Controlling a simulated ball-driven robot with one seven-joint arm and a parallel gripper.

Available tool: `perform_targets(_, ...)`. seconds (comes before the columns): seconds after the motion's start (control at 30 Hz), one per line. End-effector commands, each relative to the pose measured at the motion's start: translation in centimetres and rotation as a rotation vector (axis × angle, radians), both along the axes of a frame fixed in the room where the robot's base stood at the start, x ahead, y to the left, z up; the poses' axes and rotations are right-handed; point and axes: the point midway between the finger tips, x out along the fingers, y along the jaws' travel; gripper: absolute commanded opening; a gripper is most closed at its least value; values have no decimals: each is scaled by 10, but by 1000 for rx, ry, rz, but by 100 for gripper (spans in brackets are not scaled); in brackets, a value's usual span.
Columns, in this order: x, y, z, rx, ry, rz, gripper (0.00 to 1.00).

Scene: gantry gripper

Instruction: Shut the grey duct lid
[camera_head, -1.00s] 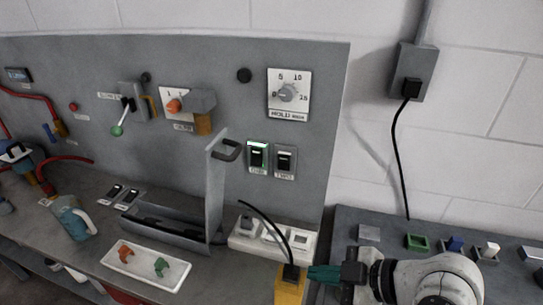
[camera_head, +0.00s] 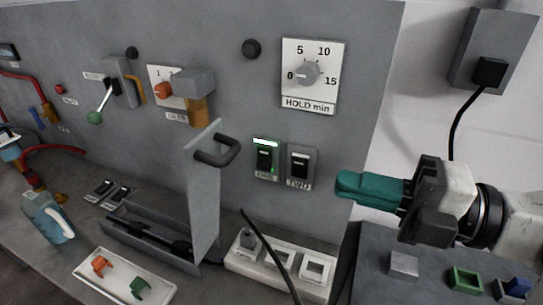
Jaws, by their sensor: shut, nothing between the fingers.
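The grey duct (camera_head: 150,252) is an open trough on the bench against the panel, with dark cables lying inside. Its grey lid (camera_head: 205,190) stands upright at the duct's right end, so the duct is open. A dark handle (camera_head: 220,152) sticks out from the lid's upper right side. My gripper (camera_head: 340,186) has teal fingers, shut and empty. It points left, well to the right of the lid and handle, touching neither.
A white socket strip (camera_head: 275,270) with a black cable stands right of the duct. A white tray (camera_head: 122,283) with orange and green clips lies in front. Two switches (camera_head: 266,158) sit on the panel between lid and gripper. A blue jug (camera_head: 48,218) stands left.

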Motion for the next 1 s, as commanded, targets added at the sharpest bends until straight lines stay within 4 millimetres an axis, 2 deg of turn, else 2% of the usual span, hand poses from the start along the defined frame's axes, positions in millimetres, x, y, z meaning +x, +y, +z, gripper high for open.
perform_targets(0.17, 6, 19, 3, 0, -3, 9, 0)
perform_targets(0.7, 43, 110, 0, 0, 1, 5, 0)
perform_targets(1.0, 51, 129, -3, -1, 0, 2, 0)
